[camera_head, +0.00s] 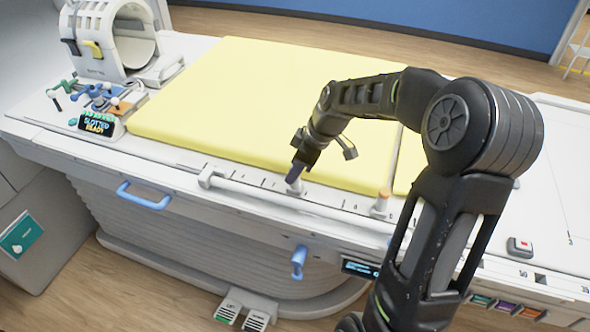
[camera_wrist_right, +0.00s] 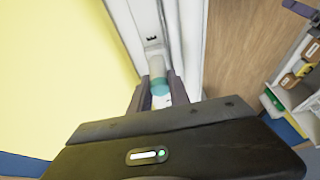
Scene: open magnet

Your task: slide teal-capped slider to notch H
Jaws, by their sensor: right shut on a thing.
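The teal-capped slider (camera_wrist_right: 159,84) sits on the rail between the two fingers of my right gripper (camera_wrist_right: 159,92) in the right wrist view. My right gripper (camera_head: 296,178) is shut on it, over the rail (camera_head: 262,193) at the front edge of the table. In the head view the gripper mostly hides the teal cap. The scale beside the rail has tick marks and letters too small to read there. My left gripper is not in view.
An orange-capped slider (camera_head: 382,201) stands farther right on the same edge. A yellow pad (camera_head: 235,95) covers the table behind the rail. A blue handle (camera_head: 143,196) and a blue lever (camera_head: 299,262) stick out at the front. A white ring-shaped scanner (camera_head: 100,45) stands at the far left.

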